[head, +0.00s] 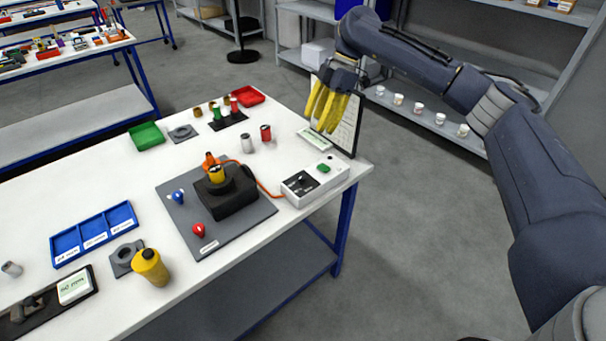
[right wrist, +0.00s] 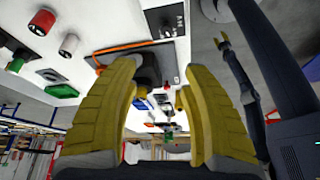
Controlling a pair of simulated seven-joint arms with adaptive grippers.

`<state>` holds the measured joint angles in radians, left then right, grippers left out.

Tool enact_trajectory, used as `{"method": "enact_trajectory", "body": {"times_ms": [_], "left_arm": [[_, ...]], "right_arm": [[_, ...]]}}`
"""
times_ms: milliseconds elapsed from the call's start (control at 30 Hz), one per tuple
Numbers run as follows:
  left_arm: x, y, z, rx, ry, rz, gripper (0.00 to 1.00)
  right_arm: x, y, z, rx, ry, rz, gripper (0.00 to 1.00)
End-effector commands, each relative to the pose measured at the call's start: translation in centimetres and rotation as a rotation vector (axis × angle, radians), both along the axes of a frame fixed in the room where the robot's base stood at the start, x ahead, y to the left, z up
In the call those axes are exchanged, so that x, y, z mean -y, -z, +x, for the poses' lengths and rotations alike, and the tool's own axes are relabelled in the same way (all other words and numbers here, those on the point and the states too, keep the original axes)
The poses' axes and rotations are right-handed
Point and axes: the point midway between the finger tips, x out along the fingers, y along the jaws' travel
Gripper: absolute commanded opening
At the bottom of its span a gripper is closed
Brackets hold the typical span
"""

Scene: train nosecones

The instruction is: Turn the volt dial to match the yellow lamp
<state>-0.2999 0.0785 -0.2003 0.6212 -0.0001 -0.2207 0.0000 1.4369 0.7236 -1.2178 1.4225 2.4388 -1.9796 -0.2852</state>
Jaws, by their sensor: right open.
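The box's dark panel shows at the top of the right wrist view (right wrist: 166,19). A yellow part (head: 216,174) sits on a black block; I cannot tell whether it is the yellow lamp. My right gripper (head: 322,120) is open and empty, above the table's far right corner, apart from the box. A yellow-tipped dark arm, apparently my left gripper (right wrist: 223,45), shows small in the right wrist view.
A framed sheet (head: 346,128) stands upright close behind the right gripper. An orange cable (head: 262,184) joins the black block (head: 232,199) and the box. A yellow bottle-like part (head: 150,267) and a blue tray (head: 94,233) lie left.

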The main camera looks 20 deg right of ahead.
Motion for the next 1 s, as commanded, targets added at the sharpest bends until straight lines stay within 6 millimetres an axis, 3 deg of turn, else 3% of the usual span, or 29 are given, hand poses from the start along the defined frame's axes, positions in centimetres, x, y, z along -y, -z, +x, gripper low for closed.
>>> {"method": "enact_trajectory", "body": {"times_ms": [200, 433, 1000], "left_arm": [[0.0, 0.0, 0.0, 0.0, 0.0, 0.0, 0.44], [-0.1, 0.0, 0.0, 0.0, 0.0, 0.001, 0.44], [-0.2, 0.0, -0.1, -0.001, 0.0, 0.001, 0.44]], "right_arm": [[1.0, 0.2, -0.5, 0.032, -0.177, -0.002, 0.47], [0.5, 1.6, -0.7, 0.042, -0.208, -0.001, 0.47], [-3.2, 10.9, -1.9, 0.042, -0.204, -0.001, 0.47]]}}
